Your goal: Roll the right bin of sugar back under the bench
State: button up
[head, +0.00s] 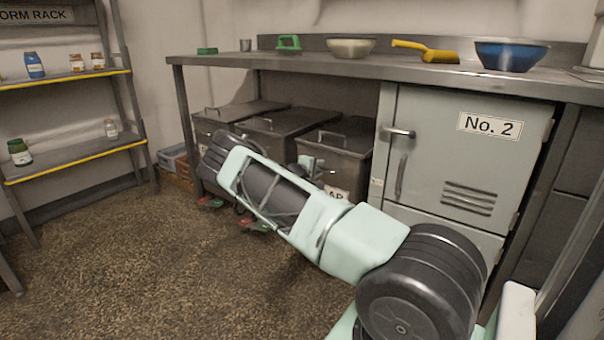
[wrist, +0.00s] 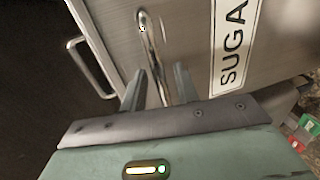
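The right bin (head: 352,161) is a grey metal box under the bench (head: 330,66), just left of the No. 2 locker. My arm hides much of its front; a white label ending in "AR" shows low on it. In the wrist view the bin's front (wrist: 185,35) fills the upper part, with a "SUGA…" label (wrist: 235,50) and a bar handle (wrist: 153,75). My gripper (wrist: 160,73) is at this front, its two fingers apart on either side of the bar handle. A gap shows between fingers and bar; contact cannot be told.
Two similar lidded bins, the middle one (head: 265,128) and the left one (head: 230,114), stand beside it. The No. 2 locker (head: 470,160) borders it on the right. Crates (head: 172,157) and a rack (head: 75,163) are at the left.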

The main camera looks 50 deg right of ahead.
jog(key=p+v, duration=0.4)
jog(key=v, duration=1.2)
